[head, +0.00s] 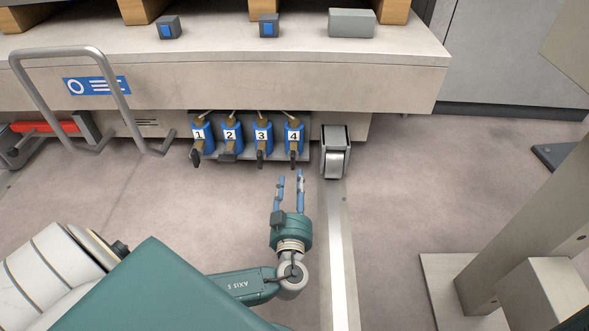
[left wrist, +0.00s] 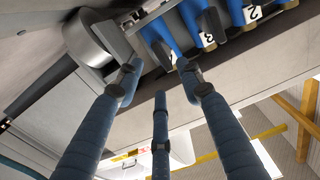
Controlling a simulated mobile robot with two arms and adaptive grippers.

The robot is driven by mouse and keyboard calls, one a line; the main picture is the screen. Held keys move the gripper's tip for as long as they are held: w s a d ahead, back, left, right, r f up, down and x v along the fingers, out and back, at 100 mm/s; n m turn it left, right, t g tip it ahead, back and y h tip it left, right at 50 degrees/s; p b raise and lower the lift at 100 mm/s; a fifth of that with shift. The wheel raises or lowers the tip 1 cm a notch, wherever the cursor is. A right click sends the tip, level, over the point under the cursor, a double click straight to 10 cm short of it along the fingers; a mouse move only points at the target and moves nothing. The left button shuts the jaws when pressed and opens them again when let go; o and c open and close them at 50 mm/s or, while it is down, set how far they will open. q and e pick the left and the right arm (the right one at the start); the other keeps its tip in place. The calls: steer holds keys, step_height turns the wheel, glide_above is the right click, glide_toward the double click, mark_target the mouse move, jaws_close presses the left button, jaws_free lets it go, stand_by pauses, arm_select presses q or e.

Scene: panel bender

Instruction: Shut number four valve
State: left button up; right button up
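The number four valve (head: 294,137) is the rightmost of a row of blue valves under the machine bed. Its dark handle (head: 293,158) points down toward the floor. My left gripper (head: 290,177) is just below and in front of this valve, fingers apart and pointing at it, with nothing between them. In the left wrist view the open fingers (left wrist: 157,76) reach toward the valves. The blue body nearest the fingers (left wrist: 162,32) appears to be valve four; its number is not readable there. Valve three (left wrist: 207,40) is beside it. My right gripper is not seen.
Valves one (head: 199,138), two (head: 230,136) and three (head: 262,137) stand to the left. A metal roller bracket (head: 335,152) is close on the right, above a floor rail (head: 338,250). A grey tubular handle (head: 115,90) is further left.

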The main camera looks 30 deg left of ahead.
mark_target(294, 165)
arm_select(q)
steer(key=b+x, duration=0.2)
steer(key=x, duration=0.4)
steer(key=shift+w+f+b, duration=0.15)
steer(key=shift+f+b, duration=0.05)
steer(key=shift+b, duration=0.15)
steer(key=shift+x, duration=0.75)
steer(key=shift+r, duration=0.15)
steer(key=shift+c, duration=0.5)
jaws_close()
